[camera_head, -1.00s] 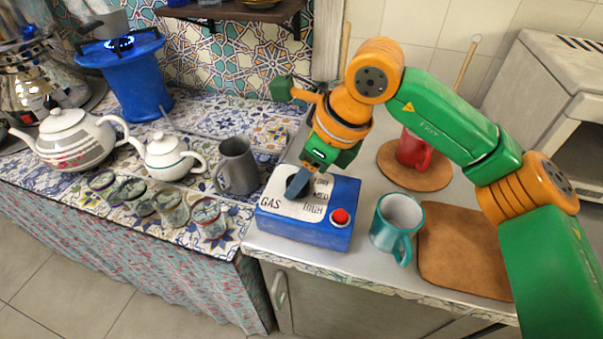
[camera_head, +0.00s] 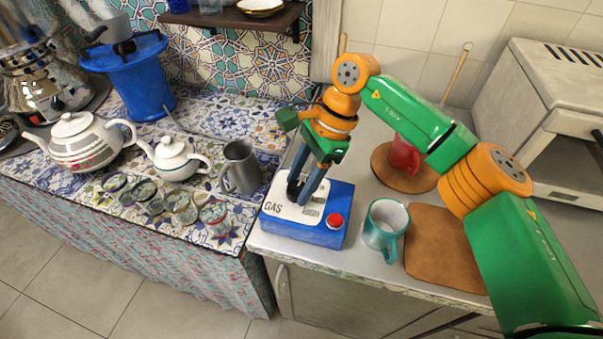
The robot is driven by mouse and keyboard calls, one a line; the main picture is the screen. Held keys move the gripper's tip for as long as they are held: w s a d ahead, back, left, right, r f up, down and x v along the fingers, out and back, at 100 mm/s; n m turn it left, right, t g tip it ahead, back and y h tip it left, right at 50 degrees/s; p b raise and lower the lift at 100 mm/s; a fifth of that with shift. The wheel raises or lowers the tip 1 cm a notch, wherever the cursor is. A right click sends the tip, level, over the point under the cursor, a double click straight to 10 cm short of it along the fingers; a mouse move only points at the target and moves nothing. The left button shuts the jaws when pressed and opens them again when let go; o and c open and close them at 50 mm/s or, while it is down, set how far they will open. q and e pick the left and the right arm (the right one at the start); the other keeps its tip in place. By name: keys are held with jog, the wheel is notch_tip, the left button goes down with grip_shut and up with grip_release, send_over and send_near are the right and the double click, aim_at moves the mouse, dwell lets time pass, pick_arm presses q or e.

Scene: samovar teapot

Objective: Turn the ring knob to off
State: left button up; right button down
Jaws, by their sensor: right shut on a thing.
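The blue gas box (camera_head: 320,236) with a white panel (camera_head: 276,208) marked GAS stands at the counter's left front edge. The dark ring knob (camera_head: 293,186) on its top is mostly hidden by my right gripper (camera_head: 300,195). This gripper comes down from above, with its two blue-grey fingers on either side of the knob, closed on it. The fingers cover part of the dial labels, so the knob's setting cannot be read. The blue burner (camera_head: 140,85) at the back left shows no flame. My left gripper is not in view.
A red button (camera_head: 335,220) sits on the box's right corner. A teal mug (camera_head: 383,225) stands close to its right, a grey mug (camera_head: 240,165) to its left. A red mug (camera_head: 402,157) rests on a round board behind. Teapots and small cups fill the tiled counter.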

jog(key=shift+f+n+p, duration=0.1)
jog(key=shift+n+p, duration=0.2)
jog(key=shift+n, duration=0.4)
jog(key=shift+c, duration=1.5)
grip_release()
jog(key=v, duration=0.7)
jog(key=shift+w+a, duration=0.1)
jog(key=shift+w, duration=0.05)
